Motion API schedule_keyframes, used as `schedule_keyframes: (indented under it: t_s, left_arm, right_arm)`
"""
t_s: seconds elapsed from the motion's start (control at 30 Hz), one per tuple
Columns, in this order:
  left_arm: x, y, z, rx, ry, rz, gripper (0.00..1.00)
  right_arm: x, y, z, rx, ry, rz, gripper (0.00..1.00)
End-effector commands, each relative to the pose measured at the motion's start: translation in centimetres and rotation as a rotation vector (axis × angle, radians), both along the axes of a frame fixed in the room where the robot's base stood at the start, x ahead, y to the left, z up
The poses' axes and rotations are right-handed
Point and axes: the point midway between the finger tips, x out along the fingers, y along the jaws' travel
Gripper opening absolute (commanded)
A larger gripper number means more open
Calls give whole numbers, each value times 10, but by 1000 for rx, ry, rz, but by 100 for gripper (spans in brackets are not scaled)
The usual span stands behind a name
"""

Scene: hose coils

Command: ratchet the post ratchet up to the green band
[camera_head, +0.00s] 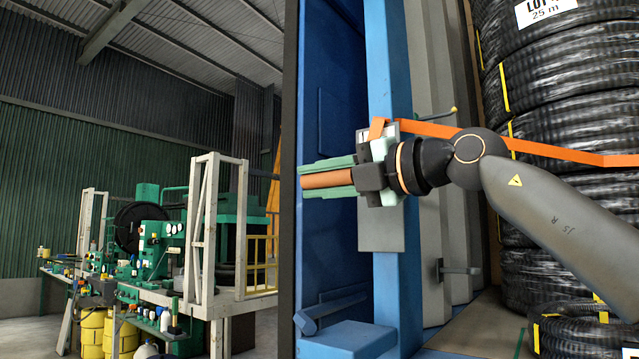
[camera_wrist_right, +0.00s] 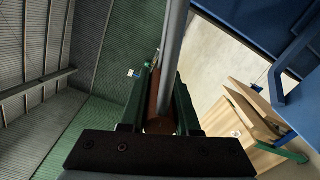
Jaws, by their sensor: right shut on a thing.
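The post ratchet's grey plate (camera_head: 377,238) is fixed on the blue post (camera_head: 393,85), largely hidden behind my right wrist. A small pale label or gauge (camera_head: 364,136) shows at its top left; I cannot make out a green band. My right gripper (camera_head: 308,180) has green fingers above and below an orange-brown handle grip (camera_head: 335,180) and is shut on it. In the right wrist view the handle grip (camera_wrist_right: 154,97) lies between the fingers, with a grey bar (camera_wrist_right: 172,52) passing by it. My left gripper is not in view.
An orange strap (camera_head: 565,153) runs right from the ratchet across stacked black hose coils (camera_head: 570,95). A blue wall (camera_head: 335,90) stands behind the post. At left, a workbench (camera_head: 185,305) carries green machines (camera_head: 155,245). The floor shows little free room by the post.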

Motion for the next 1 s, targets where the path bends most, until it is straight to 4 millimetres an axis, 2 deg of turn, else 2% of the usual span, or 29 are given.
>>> schedule_keyframes:
  t_s: [0.27,0.3,0.4,0.73,0.87,1.0]
  left_arm:
    - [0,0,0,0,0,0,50]
    - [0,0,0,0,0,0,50]
    - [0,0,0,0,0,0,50]
    - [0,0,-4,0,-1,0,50]
    - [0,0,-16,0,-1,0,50]
    - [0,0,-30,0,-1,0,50]
  right_arm:
    - [-1,0,2,2,-8,-2,0]
    - [0,-1,3,2,-8,-2,32]
    - [0,-1,2,2,-6,-1,42]
    - [-3,-6,0,2,-4,-3,42]
    - [-14,-22,-3,2,-6,-3,42]
    - [-33,-48,-3,4,-8,-4,42]
